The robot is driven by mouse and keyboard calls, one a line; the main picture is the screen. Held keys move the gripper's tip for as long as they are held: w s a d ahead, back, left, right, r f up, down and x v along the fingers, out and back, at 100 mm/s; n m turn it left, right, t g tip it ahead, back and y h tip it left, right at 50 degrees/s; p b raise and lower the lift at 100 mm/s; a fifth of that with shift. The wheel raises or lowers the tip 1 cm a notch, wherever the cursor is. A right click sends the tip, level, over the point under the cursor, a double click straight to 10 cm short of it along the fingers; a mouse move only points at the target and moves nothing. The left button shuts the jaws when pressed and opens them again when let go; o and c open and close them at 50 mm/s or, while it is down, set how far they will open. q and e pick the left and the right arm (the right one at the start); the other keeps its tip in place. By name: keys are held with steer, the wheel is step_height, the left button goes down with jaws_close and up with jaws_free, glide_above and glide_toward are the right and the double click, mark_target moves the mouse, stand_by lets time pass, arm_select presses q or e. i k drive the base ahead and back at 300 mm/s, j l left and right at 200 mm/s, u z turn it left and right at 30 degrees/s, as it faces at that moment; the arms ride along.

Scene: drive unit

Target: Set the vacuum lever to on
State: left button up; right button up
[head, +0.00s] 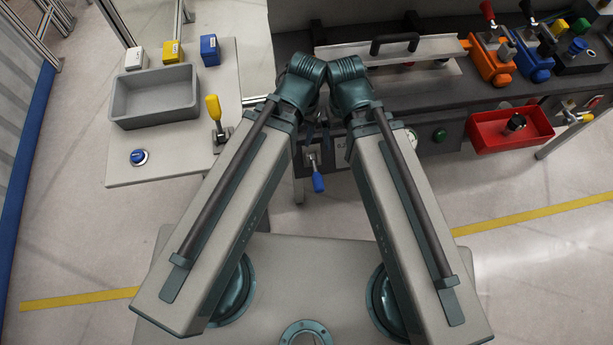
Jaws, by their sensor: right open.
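A lever with a blue handle (318,182) hangs from the front of the dark workbench, handle pointing down. A lever with a yellow handle (214,107) stands upright on the side table at left. Another yellow-handled lever (584,118) is at the far right of the bench front. I cannot tell from labels which is the vacuum lever. My two arms meet in the middle, in front of the bench. My right gripper (326,132) is mostly hidden below its wrist; it is open, above the blue handle and apart from it. My left gripper is hidden behind its arm.
The side table (165,165) holds a grey bin (155,97), several small boxes and a blue knob (138,156). On the bench are a plate with a black handle (395,42) and orange and blue clamps. A red tray (510,128) juts from the bench front.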

mark_target(317, 178)
steer(key=k+l, duration=0.1)
steer(key=k, duration=0.45)
steer(key=k+l+z, duration=0.1)
steer(key=k, duration=0.4)
